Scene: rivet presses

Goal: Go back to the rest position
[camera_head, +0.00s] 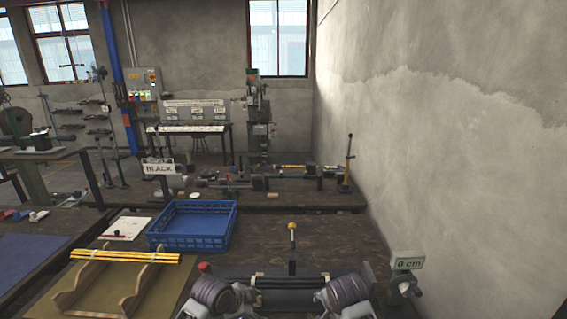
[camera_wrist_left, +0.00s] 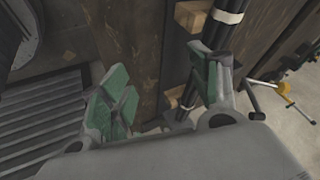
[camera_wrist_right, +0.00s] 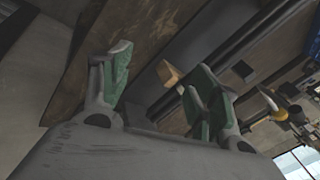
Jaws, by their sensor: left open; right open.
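In the head view my two arms show at the bottom edge. My left gripper (camera_wrist_left: 165,95) is open in the left wrist view, its green-padded fingers spread. Between and beyond them lie a wooden surface, small wooden blocks (camera_wrist_left: 192,16) and a dark bar with white bands (camera_wrist_left: 226,16); I see nothing held. My right gripper (camera_wrist_right: 158,85) is open in the right wrist view, with a small wooden block (camera_wrist_right: 168,73) and a dark bar beyond the gap. It looks empty too. The fingertips are not clear in the head view.
A blue crate (camera_head: 192,247) stands on the bench. Yellow rods (camera_head: 125,256) lie across a wooden rack at left. A yellow-topped lever (camera_head: 292,240) rises between my arms. Bare bench shows right of the crate.

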